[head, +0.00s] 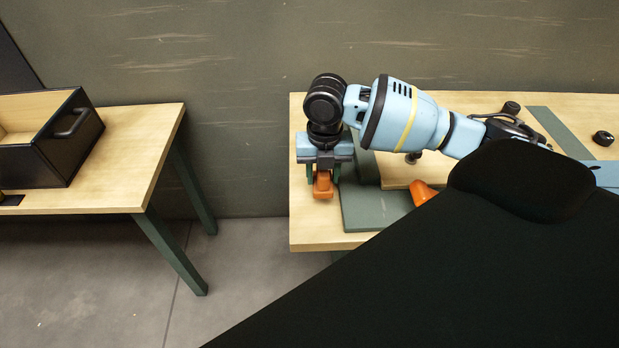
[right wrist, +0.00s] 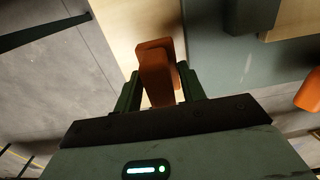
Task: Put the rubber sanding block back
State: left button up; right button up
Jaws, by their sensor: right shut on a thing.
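An orange block (head: 323,187), which looks like the rubber sanding block, is between the fingers of my right gripper (head: 323,174), near the left edge of the right-hand table. In the right wrist view the orange block (right wrist: 157,72) sits between the two dark green fingers (right wrist: 160,92), and the gripper is shut on it. Pale wood tabletop shows beneath it; I cannot tell whether it touches the table. My left gripper is not in view.
A grey-green mat (head: 372,210) lies right of the block, with another orange thing (head: 424,192) over it, partly hidden. A dark drawer box (head: 62,150) stands on the left table (head: 140,150). A floor gap separates the tables. A black round thing (head: 603,138) lies far right.

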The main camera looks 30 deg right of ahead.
jog(key=shift+w+a+f, duration=0.1)
jog(key=shift+w+a, duration=0.25)
jog(key=shift+w, duration=0.4)
jog(key=shift+w+a+f, duration=0.1)
jog(key=shift+w+a, duration=0.2)
jog(key=shift+w, duration=0.4)
jog(key=shift+w+f, duration=0.1)
jog(key=shift+f, duration=1.6)
jog(key=shift+f, duration=0.15)
jog(key=o, duration=1)
jog(key=shift+o, duration=0.2)
notch_tip(320, 180, up, 12)
jog(key=shift+p, duration=0.3)
